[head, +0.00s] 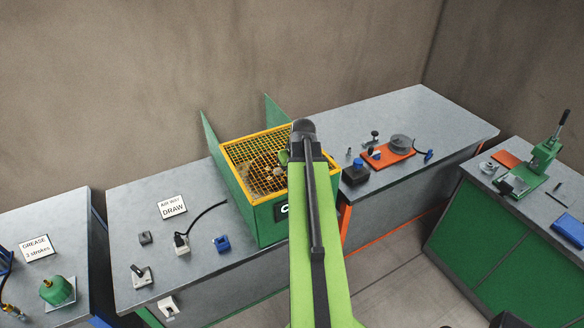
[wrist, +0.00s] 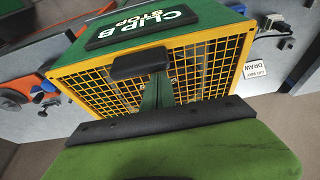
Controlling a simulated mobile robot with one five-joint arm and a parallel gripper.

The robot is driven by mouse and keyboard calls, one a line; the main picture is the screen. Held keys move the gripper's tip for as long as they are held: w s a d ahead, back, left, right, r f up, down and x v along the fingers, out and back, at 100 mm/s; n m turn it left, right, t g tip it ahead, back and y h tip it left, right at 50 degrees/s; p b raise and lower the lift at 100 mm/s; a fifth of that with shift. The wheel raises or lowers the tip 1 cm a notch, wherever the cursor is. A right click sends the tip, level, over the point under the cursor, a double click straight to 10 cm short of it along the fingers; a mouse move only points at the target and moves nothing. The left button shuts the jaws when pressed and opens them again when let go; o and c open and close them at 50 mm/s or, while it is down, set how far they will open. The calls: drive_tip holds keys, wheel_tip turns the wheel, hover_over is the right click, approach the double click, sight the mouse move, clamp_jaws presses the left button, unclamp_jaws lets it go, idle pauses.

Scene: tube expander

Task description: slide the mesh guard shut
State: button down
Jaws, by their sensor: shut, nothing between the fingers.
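The mesh guard (head: 250,153) is a yellow-framed grid over the top of a green machine box (head: 272,228). Brownish round parts show dimly through it. In the wrist view the mesh (wrist: 205,62) fills the middle, with a dark block (wrist: 140,63) like a handle on its yellow edge. My gripper (wrist: 157,80) is shut and empty, its green fingers over the mesh right beside that block; I cannot tell if they touch it. In the head view my gripper (head: 283,157) is partly hidden by my arm, which also hides the guard's right side.
Upright green panels (head: 213,140) rise at the box's left and back. A black CLIP B STOP plate (wrist: 158,20) is on its front. A DRAW card (head: 171,207) and a cable lie left. An orange fixture (head: 388,154) stands right. The bench's far right is clear.

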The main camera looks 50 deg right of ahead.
drive_tip(key=shift+s+a+f, duration=0.15)
drive_tip(key=shift+s+a, duration=0.05)
drive_tip(key=shift+s, duration=0.4)
drive_tip(key=w, duration=0.1)
drive_tip(key=w+d+r, duration=0.1)
drive_tip(key=w, duration=0.1)
drive_tip(key=w+p, duration=0.1)
drive_tip(key=shift+w+d+r, duration=0.15)
drive_tip(key=shift+d+r, duration=0.1)
drive_tip(key=p+v, duration=0.8)
drive_tip(key=v, duration=0.1)
drive_tip(key=shift+s+a+f, duration=0.1)
drive_tip(key=shift+s, duration=0.1)
